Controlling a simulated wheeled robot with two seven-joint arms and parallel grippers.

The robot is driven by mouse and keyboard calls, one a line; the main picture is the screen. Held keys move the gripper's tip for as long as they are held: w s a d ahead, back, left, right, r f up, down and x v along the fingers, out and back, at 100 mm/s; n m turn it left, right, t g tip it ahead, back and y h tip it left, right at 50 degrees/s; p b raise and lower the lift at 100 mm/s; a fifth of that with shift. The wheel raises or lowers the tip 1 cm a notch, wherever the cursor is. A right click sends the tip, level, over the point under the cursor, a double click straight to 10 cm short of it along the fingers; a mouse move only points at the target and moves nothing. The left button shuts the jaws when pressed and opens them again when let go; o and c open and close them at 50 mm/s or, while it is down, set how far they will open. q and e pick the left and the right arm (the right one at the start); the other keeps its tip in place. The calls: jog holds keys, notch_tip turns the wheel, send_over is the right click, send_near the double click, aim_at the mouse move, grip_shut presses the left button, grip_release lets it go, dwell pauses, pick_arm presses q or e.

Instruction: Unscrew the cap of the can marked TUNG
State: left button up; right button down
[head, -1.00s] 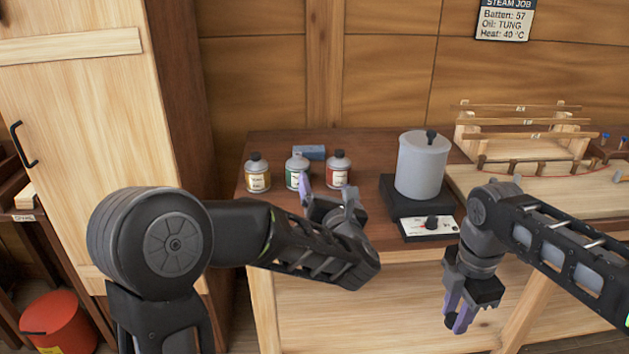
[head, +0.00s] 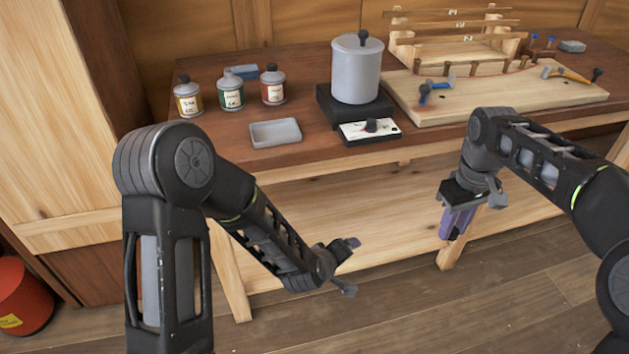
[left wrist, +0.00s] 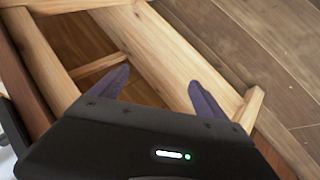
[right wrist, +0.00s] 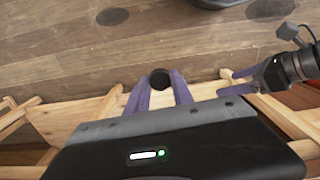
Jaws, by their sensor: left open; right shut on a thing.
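Three small cans stand at the left of the bench: one with a yellow label (head: 188,101), one green (head: 231,96), one red (head: 273,91). My right gripper (head: 456,224) hangs before the bench, shut on a round black thing (right wrist: 159,78), possibly a cap. My fingers partly hide it.
An empty grey tray (head: 275,133) lies in front of the cans, a blue block (head: 243,72) behind them. A grey lidded pot (head: 357,72) stands on a heater (head: 328,104). A wooden jig board (head: 500,100) with tools fills the right.

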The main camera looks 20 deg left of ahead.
pick_arm(q)
jog(key=s+d+f+m+g+h+b, duration=0.1)
jog(key=s+d+f+m+g, duration=0.3)
jog(key=s+f, duration=0.6)
jog(key=s+d+f+m+g+h+b, duration=0.2)
jog(key=s+d+f+m+g+b, duration=0.2)
jog(key=s+f, duration=0.7)
jog(key=s+d+m, duration=0.1)
jog(key=s, duration=0.3)
jog(key=shift+f+m, duration=0.25)
jog(key=shift+m, duration=0.05)
pick_arm(e)
jog(key=w+d+f+m, duration=0.1)
jog(key=d+f+m, duration=0.2)
jog(key=d, duration=0.3)
jog(key=w+d+f+m, duration=0.2)
jog(key=d+f+m, duration=0.2)
jog(key=d, duration=0.3)
jog(key=shift+w+d+f+m, duration=0.15)
jog(key=shift+w+d+m, duration=0.05)
jog(key=shift+m, duration=0.5)
pick_arm(q)
jog(key=shift+s, duration=0.1)
jog(key=shift+c, duration=0.5)
